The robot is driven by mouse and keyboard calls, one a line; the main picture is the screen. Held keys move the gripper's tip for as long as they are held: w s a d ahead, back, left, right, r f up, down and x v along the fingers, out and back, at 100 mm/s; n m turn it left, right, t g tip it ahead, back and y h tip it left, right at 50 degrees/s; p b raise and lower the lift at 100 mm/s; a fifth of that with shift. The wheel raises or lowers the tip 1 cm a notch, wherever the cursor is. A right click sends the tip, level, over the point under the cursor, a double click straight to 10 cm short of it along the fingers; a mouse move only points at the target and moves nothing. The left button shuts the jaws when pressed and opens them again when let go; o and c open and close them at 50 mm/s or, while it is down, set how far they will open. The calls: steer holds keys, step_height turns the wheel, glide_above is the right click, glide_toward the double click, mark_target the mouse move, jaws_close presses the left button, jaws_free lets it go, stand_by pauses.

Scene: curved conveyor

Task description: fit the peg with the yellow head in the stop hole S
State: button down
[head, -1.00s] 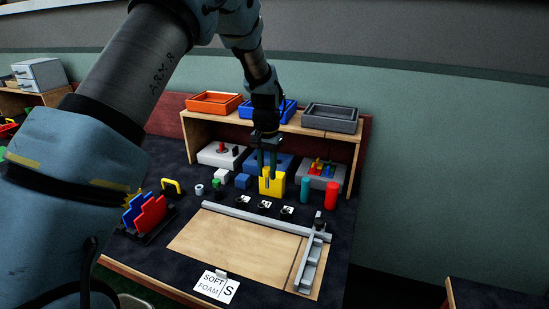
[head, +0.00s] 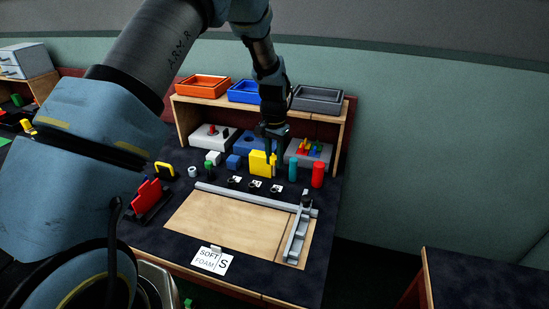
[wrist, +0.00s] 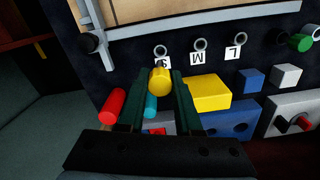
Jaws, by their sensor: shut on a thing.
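My gripper (wrist: 157,85) is shut on the yellow-headed peg (wrist: 160,82) in the wrist view; the yellow head sits between the green fingertips. The stop hole S (wrist: 161,50) is a ringed hole by the S label, just beyond the fingertips, with a visible gap in the picture. I cannot tell the peg's height over the bench. In the head view my gripper (head: 272,158) is over the right side of the yellow block (head: 258,165), and the peg is not clearly distinguishable there. Hole S (head: 273,189) is the rightmost of three in that view.
Hole M (wrist: 200,44) and hole L (wrist: 240,44) lie beside S. The yellow block (wrist: 207,92), red cylinder (wrist: 113,106) and teal cylinder (head: 293,170) stand close to my fingers. A grey fence (head: 240,197) borders the wooden board (head: 225,222). A SOFT FOAM S card (head: 211,261) lies in front.

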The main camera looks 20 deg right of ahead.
mark_target(274, 175)
steer(key=shift+f+b, duration=1.4)
steer(key=shift+f, duration=1.15)
steer(key=shift+f+b, duration=1.15)
steer(key=shift+f, duration=0.6)
steer(key=c, duration=0.5)
jaws_free()
step_height(274, 175, up, 11)
steer(key=b, duration=0.2)
steer(key=shift+b, duration=0.3)
steer(key=shift+a+f, duration=0.1)
